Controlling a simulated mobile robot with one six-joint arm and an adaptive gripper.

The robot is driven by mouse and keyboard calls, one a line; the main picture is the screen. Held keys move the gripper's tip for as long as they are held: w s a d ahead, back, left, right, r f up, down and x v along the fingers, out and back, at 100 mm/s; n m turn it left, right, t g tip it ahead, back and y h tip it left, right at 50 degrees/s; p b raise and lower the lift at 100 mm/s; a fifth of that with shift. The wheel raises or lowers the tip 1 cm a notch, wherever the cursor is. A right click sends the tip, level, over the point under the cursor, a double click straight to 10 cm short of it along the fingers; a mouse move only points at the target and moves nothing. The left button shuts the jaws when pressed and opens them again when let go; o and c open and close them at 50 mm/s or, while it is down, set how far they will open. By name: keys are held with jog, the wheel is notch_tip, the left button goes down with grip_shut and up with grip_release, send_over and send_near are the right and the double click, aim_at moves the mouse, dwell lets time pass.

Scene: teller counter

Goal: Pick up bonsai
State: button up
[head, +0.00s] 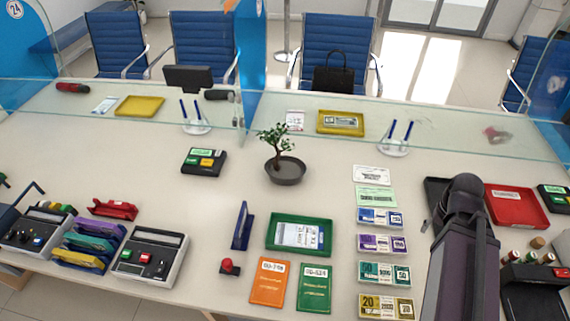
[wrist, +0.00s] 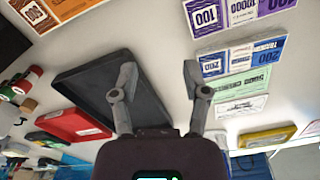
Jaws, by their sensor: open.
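The bonsai (head: 278,152) is a small green-leaved tree with a brown trunk in a dark round pot (head: 285,172). It stands upright in the middle of the counter in the head view and does not show in the wrist view. My gripper (wrist: 160,78) is open and empty in the wrist view, over the counter near a black tray (wrist: 95,95). In the head view my arm rises at the right, well to the right of the bonsai, and hides part of that tray; the fingers cannot be made out there.
A black keypad device (head: 204,161) stands left of the bonsai, and a green tray (head: 272,250) lies in front. Banknote stacks (head: 380,217) lie in a column between bonsai and arm. A glass partition (head: 330,128) runs behind it. A red tray (head: 516,206) lies at right.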

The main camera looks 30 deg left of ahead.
dwell(0.3)
jog(key=w+a+n+t+h+b, duration=0.2)
jog(key=w+a+n+h, duration=0.15)
jog(key=a+n, duration=0.75)
jog(key=w+a+n+t+h+b, duration=0.2)
jog(key=w+a+n+t, duration=0.3)
jog(key=a, duration=1)
jog(key=s+a+r+n+t+b, duration=0.1)
jog(key=a+n, duration=0.4)
jog(key=a, duration=0.5)
jog(key=s+a+r+n+t+y+b, duration=0.1)
jog(key=s+a+n+t, duration=0.2)
jog(key=s+a+n, duration=0.3)
jog(key=s+a+r+n+t+b, duration=0.1)
jog(key=s+a+n, duration=0.3)
jog(key=a, duration=1)
jog(key=shift+s+a+r+n+t, duration=0.25)
jog(key=shift+r+n+t, duration=0.3)
jog(key=shift+n, duration=0.55)
jog(key=shift+w+y, duration=0.1)
jog(key=shift+y, duration=0.15)
